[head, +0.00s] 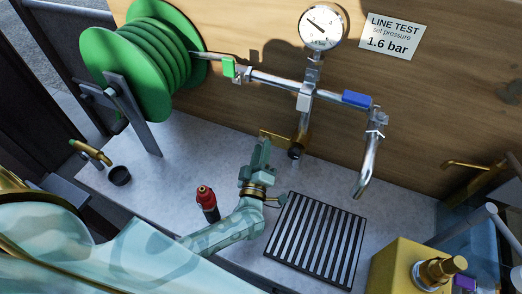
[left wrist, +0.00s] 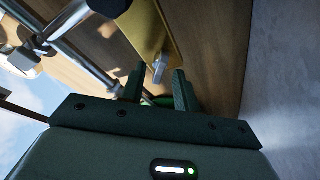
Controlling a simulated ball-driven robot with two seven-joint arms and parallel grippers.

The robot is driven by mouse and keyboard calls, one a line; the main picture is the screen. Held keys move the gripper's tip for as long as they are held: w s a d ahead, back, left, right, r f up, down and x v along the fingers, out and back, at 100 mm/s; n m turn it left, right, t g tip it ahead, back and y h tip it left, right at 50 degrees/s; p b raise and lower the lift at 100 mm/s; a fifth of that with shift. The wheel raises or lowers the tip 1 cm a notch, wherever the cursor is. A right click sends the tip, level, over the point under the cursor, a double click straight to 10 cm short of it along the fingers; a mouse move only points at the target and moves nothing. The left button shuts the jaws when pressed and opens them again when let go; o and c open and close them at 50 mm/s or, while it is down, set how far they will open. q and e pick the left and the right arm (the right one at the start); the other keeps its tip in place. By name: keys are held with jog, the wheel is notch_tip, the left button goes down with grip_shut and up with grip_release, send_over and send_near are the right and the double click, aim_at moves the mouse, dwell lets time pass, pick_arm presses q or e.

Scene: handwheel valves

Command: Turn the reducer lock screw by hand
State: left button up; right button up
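My left gripper (head: 261,150) is raised beside the brass reducer plate (head: 275,139), below the pipe joint. In the left wrist view the brass plate (left wrist: 153,30) stands just beyond the gripper (left wrist: 158,88). A small silver tab (left wrist: 158,72), which looks like the lock screw, shows between the two fingertips. The fingers are apart, with a gap on both sides of the tab; contact is not visible. In the head view the screw is hidden or too small to make out. A black round fitting (head: 295,153) sits below the pipe. My right gripper is not in view.
A pressure gauge (head: 323,26) tops the pipe, with green (head: 228,67) and blue (head: 357,98) handles. A spout (head: 367,170) hangs above a slotted drain (head: 318,240). A red-topped bottle (head: 206,200) stands near my left forearm. A green hose reel (head: 140,58) stands left.

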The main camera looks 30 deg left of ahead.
pick_arm(q)
jog(key=s+p, duration=0.2)
jog(key=s, duration=0.4)
jog(key=shift+d, duration=0.15)
jog(key=b+v, duration=0.1)
jog(key=v, duration=1.5)
jog(key=shift+s, duration=0.15)
jog(key=shift+s+f, duration=0.1)
